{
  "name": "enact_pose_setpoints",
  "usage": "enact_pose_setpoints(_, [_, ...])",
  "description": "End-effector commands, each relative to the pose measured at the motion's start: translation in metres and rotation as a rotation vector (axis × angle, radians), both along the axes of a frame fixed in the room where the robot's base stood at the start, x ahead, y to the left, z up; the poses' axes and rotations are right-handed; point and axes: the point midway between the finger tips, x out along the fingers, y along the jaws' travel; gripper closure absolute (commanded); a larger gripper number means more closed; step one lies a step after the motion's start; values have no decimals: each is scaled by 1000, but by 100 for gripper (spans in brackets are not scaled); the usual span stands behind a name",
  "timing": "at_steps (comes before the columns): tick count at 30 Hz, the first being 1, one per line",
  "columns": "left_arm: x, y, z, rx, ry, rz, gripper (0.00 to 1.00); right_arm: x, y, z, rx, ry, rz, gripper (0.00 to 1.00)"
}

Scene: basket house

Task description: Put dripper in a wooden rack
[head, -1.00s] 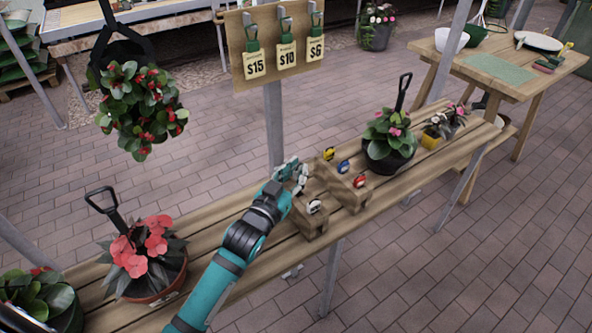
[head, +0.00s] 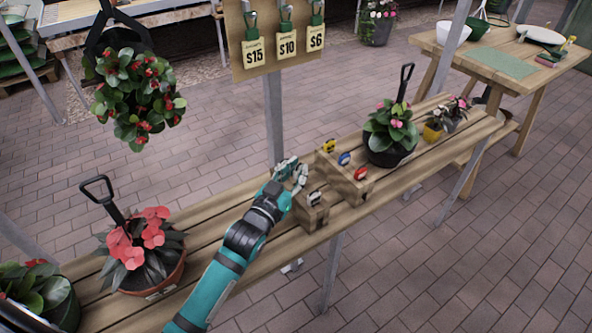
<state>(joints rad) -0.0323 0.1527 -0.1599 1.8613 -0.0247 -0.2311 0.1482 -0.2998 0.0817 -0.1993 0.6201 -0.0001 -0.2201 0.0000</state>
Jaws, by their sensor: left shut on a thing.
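The wooden rack (head: 357,192) is a small stepped block with slots, standing on the slatted bench. Its back row holds small drippers: a yellow one (head: 329,146), a blue one (head: 345,158) and a red one (head: 361,173). A white and dark one (head: 314,198) sits in the lower front block (head: 313,218). My left gripper (head: 293,172) is at the rack's left side, close to the lower block. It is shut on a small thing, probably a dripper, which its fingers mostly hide. I cannot tell whether that thing touches the rack. My right gripper is out of view.
A potted pink-flowered plant (head: 391,138) stands right of the rack. A red-flowered pot (head: 146,250) with a black-handled tool stands at the left. A price board (head: 280,60) hangs behind on a metal post (head: 274,120). Bare bench slats (head: 215,222) lie left of my arm.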

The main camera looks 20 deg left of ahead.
Motion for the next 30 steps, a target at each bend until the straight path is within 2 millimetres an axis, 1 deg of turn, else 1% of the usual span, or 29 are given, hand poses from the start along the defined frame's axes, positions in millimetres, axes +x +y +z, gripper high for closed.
enact_pose_setpoints(19, [0,0,-28,0,1,0,100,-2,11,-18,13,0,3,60])
enact_pose_setpoints(29, [0,0,-29,0,0,0,100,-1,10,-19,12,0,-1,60])
enact_pose_setpoints(30, [0,0,-29,0,0,0,82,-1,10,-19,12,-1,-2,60])
